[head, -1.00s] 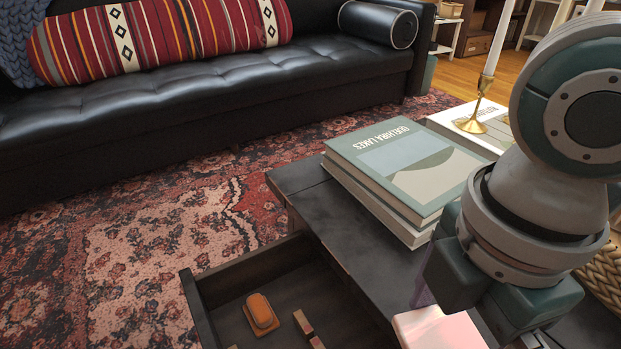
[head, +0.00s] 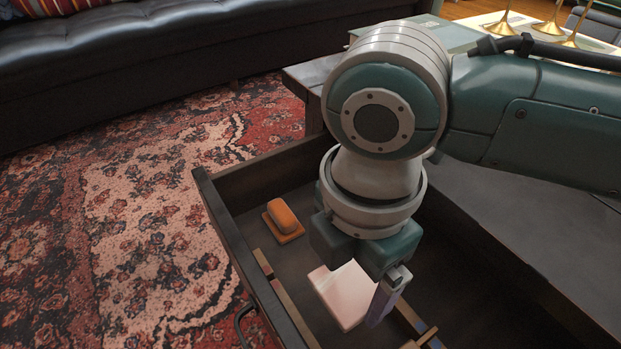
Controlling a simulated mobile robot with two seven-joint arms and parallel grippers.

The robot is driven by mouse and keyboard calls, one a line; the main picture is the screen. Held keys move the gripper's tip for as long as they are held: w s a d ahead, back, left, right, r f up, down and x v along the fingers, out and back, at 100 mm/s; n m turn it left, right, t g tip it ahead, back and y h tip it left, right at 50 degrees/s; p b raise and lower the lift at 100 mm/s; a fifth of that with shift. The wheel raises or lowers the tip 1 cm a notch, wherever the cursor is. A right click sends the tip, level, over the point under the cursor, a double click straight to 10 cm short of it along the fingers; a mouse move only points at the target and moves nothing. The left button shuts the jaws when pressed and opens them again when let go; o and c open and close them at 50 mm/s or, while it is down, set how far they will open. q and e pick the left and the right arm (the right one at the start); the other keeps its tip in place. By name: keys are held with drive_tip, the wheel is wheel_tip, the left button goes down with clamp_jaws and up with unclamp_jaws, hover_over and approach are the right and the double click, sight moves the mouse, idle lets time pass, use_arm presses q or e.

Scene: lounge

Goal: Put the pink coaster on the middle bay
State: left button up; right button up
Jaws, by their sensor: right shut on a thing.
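The pink coaster (head: 343,293) is in my right gripper (head: 372,298), which points down over the open drawer. One finger shows at the coaster's right edge; the other is hidden. The drawer (head: 228,217) is dark wood with light wooden dividers. The middle bay (head: 303,283) lies between the left divider (head: 288,308) and the right divider (head: 408,318). The coaster appears over this bay in the picture; I cannot tell whether it touches the floor. My left gripper is not in view.
An orange block-like thing on a base (head: 283,218) sits in the drawer's far part. The dark table (head: 480,200) is at the right, with a book (head: 440,37) and brass candle holders (head: 503,24) behind. A black sofa (head: 150,50) stands beyond the patterned rug (head: 130,200).

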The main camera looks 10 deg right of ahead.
sight(343, 308)
wheel_tip(343, 308, down, 9)
drive_tip(key=b, duration=0.5)
drive_tip(key=shift+r, duration=0.35)
drive_tip(key=o, duration=1.2)
drive_tip(key=shift+f, duration=0.2)
drive_tip(key=shift+o, duration=0.2)
drive_tip(key=shift+r, duration=0.1)
